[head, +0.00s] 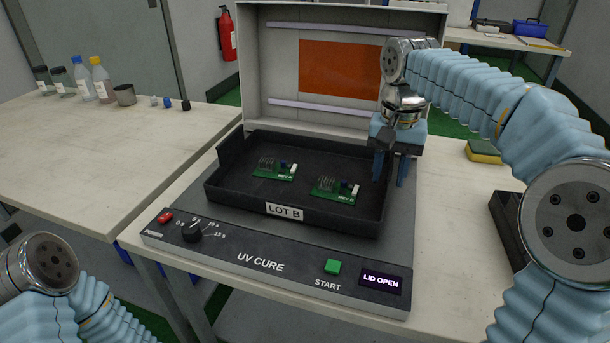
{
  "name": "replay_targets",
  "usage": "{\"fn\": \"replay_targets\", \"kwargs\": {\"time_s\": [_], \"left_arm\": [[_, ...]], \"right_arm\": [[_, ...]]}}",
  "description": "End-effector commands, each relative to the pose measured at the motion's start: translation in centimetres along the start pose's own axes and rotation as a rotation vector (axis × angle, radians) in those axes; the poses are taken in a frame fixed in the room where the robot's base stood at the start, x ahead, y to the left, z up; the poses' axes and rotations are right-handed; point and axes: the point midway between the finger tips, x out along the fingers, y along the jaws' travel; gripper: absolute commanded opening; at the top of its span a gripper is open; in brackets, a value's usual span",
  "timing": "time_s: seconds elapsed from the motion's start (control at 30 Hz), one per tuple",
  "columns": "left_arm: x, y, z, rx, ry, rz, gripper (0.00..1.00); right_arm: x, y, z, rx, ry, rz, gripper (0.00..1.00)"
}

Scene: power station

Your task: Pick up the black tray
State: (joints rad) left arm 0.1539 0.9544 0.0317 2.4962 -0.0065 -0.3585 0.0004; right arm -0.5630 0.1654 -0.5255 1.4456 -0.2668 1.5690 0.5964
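The black tray (240,196) sits on the UV cure unit, with a "LOT B" label (284,210) on its front wall. Two green circuit boards lie in it, one at centre left (274,170) and one at right (334,190). My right gripper (389,180) points down at the tray's right wall, toward the back. Its blue fingers are apart, one on the inner side and one on the outer side of that wall. I cannot tell whether they touch it. My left gripper is out of view; only part of the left arm shows at lower left.
The UV cure unit (180,238) has its lid (268,60) raised behind the tray, and its display (381,281) reads "LID OPEN". A yellow-green sponge (484,151) and a dark box (505,215) lie at right.

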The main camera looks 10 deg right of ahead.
Motion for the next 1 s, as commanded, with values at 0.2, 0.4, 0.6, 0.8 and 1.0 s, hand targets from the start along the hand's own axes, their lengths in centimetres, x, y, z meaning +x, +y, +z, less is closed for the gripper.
{"fn": "replay_targets", "kwargs": {"time_s": [0.2, 0.4, 0.6, 0.8, 1.0], "left_arm": [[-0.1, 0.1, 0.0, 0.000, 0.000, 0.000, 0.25], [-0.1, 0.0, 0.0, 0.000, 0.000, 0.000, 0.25], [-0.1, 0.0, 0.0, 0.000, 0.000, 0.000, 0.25], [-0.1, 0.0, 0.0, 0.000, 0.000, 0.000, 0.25], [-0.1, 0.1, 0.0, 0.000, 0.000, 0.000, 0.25]], "right_arm": [[1.9, 0.0, 0.0, -0.001, 0.001, -0.001, 0.36], [2.0, 0.0, 0.0, -0.001, 0.001, -0.001, 0.33], [1.9, 0.0, 0.0, -0.001, 0.001, -0.001, 0.02], [1.9, 0.0, 0.0, -0.001, 0.001, -0.001, 0.00], [1.9, -0.1, 0.0, -0.001, 0.002, -0.003, 0.00]]}}
